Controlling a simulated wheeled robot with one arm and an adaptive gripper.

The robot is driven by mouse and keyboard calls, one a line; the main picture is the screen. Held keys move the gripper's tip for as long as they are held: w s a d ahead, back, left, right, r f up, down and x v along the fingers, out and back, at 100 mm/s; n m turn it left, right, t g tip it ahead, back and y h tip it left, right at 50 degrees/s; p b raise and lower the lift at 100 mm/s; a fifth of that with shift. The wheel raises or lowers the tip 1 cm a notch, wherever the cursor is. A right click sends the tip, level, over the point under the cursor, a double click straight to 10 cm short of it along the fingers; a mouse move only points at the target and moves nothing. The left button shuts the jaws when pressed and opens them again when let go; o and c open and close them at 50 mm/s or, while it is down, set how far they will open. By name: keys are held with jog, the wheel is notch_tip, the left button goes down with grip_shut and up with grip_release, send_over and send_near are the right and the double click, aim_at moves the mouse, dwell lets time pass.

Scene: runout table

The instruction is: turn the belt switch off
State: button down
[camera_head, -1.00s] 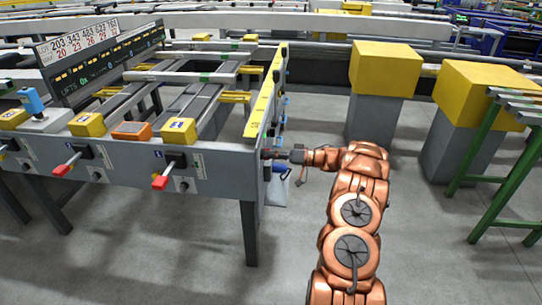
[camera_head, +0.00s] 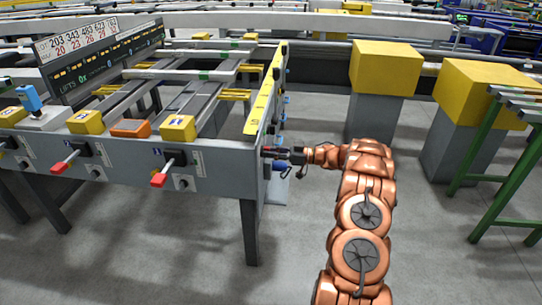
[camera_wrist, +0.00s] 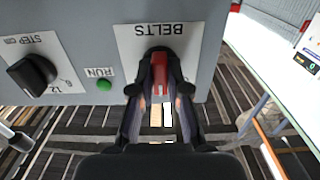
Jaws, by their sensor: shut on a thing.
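The fingers hide part of the switch's base. In the head view my gripper (camera_head: 282,153) is at the right end face of the runout table (camera_head: 222,172), where the switch itself is too small to make out.
Beside the switch are a black STEP knob (camera_wrist: 33,74) and a green RUN button (camera_wrist: 104,85). Red-handled levers (camera_head: 159,180) stick out of the table's front. Yellow-topped blocks (camera_head: 386,68) and a green stand (camera_head: 487,171) are at right. Grey floor lies open between.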

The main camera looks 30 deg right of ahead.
jog(key=shift+f+n+b, duration=0.1)
jog(key=shift+n+b, duration=3.35)
jog(key=shift+n, duration=0.95)
jog(key=c, duration=1.1)
grip_release()
jog(key=shift+c, duration=0.2)
jog(key=v, duration=1.2)
